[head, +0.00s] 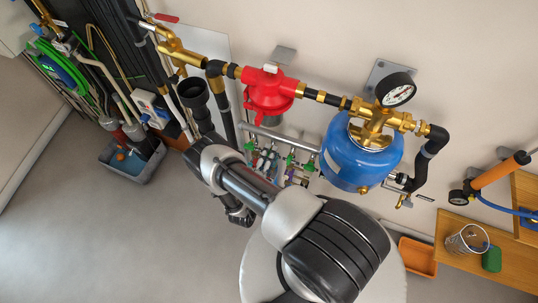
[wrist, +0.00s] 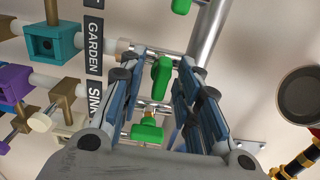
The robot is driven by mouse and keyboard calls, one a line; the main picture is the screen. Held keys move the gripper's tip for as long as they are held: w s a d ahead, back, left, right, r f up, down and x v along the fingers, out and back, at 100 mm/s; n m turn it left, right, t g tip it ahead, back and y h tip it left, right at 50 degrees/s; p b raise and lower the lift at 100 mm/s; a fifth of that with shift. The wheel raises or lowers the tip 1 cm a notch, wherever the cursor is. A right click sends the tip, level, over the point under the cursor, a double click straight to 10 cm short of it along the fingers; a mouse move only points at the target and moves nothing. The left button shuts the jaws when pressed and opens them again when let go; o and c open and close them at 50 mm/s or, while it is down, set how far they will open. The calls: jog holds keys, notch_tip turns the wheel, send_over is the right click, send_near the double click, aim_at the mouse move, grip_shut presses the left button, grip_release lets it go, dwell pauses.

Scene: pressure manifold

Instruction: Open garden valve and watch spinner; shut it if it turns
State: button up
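In the wrist view my gripper (wrist: 161,62) is open, its two blue-grey fingers on either side of a green valve handle (wrist: 161,75). I see no clear contact. This handle is by the pipe in line with the GARDEN label (wrist: 94,45), and its long side runs across that pipe. The teal spinner housing (wrist: 55,42) with a dark round opening is at the upper left; I cannot tell whether its spinner turns. In the head view the valve manifold (head: 291,160) is partly behind my arm, and I cannot make out my gripper.
Another green handle (wrist: 147,130) is close below, near the SINK label (wrist: 94,97), and one more (wrist: 181,5) is above. A purple housing (wrist: 15,82) is at left. The red regulator (head: 267,92) and blue tank (head: 360,158) are on the wall.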

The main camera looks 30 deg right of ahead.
jog(key=shift+s+a, duration=0.1)
jog(key=v, duration=1.1)
jog(key=shift+s+a, duration=0.25)
jog(key=shift+a, duration=0.05)
